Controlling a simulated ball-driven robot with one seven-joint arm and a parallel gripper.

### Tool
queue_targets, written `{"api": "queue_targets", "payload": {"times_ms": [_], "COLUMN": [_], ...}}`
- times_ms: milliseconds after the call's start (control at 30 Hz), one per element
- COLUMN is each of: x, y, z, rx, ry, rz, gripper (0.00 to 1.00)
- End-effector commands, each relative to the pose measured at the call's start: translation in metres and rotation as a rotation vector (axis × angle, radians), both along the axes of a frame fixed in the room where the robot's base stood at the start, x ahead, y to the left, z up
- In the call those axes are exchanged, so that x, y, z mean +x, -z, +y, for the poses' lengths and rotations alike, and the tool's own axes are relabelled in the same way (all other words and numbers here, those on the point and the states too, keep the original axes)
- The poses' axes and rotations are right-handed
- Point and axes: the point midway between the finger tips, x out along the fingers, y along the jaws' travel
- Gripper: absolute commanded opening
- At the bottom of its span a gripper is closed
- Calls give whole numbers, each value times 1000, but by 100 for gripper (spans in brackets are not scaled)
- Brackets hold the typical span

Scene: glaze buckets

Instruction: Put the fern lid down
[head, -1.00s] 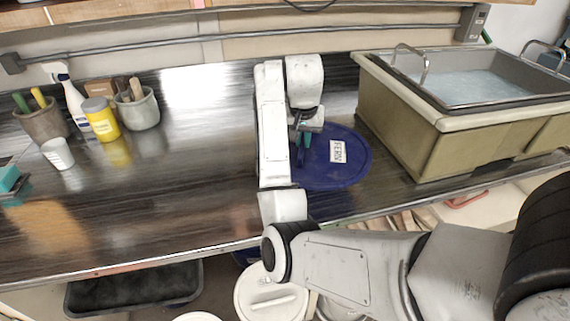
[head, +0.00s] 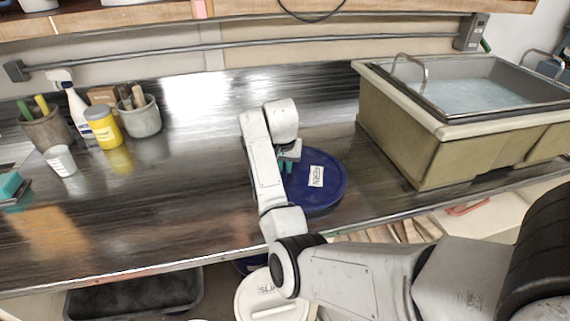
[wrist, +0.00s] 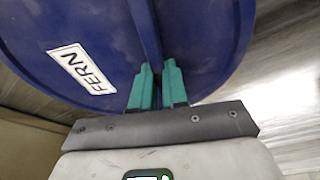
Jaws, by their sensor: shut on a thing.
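The fern lid (head: 328,188) is a round blue disc with a white label reading FERN. In the head view it is over the dark counter, left of the sink, and I cannot tell whether it touches the counter. My gripper (head: 287,165) is at the lid's left part, partly hidden by my arm. In the wrist view the lid (wrist: 195,40) fills the upper part, and the green fingers of my gripper (wrist: 158,75) are shut on its raised middle bar. The far side of the lid is out of the wrist view.
A sink (head: 400,125) with a pale rim stands to the right. Pots, a spray bottle (head: 75,108) and a yellow jar (head: 103,128) stand at the left. The counter's middle is clear. A white-lidded bucket (head: 262,300) is below the front edge.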

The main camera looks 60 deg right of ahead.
Motion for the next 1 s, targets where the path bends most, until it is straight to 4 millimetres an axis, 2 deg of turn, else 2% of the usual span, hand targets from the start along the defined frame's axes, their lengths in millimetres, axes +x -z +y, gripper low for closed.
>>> {"api": "queue_targets", "payload": {"times_ms": [233,267,500,833,1000], "x": [0,0,0,0,-1], "y": [3,3,3,-2,-24], "z": [0,0,0,0,6], "rx": [-1,0,1,-1,-3], "ry": [0,0,0,0,1], "rz": [0,0,0,0,-4], "gripper": [0,15,38,39,39]}}
